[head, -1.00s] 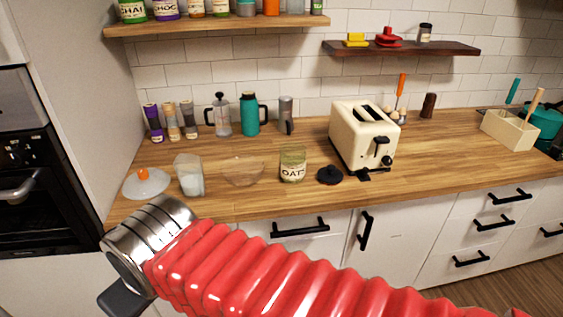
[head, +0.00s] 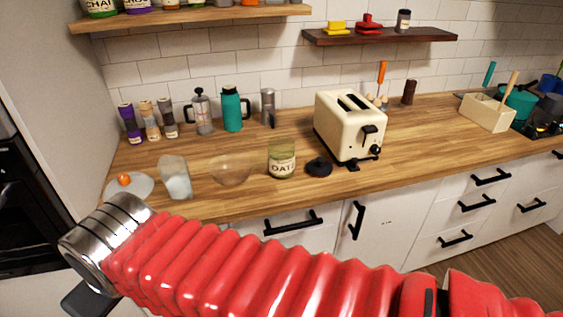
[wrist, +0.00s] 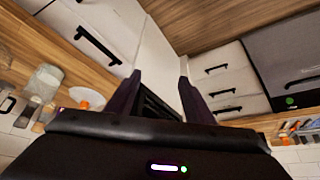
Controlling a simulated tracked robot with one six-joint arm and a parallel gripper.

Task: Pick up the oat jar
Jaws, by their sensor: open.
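The oat jar (head: 282,159) is a glass jar with a cream "OATS" label. It stands upright and open-topped near the front of the wooden counter, left of the toaster. A dark round lid (head: 319,167) lies on the counter just right of it. In the head view my red arm crosses the foreground below the counter front, and its gripper end is at the lower left, well apart from the jar. In the wrist view my gripper (wrist: 160,88) has its two dark fingers spread with nothing between them. I cannot make out the oat jar in the wrist view.
A clear bowl (head: 231,171), a glass of white contents (head: 175,177) and a lid with an orange knob (head: 128,185) stand left of the jar. The cream toaster (head: 350,127) is behind right. Bottles and a teal flask (head: 232,109) line the back. Drawers with black handles (head: 293,222) lie below.

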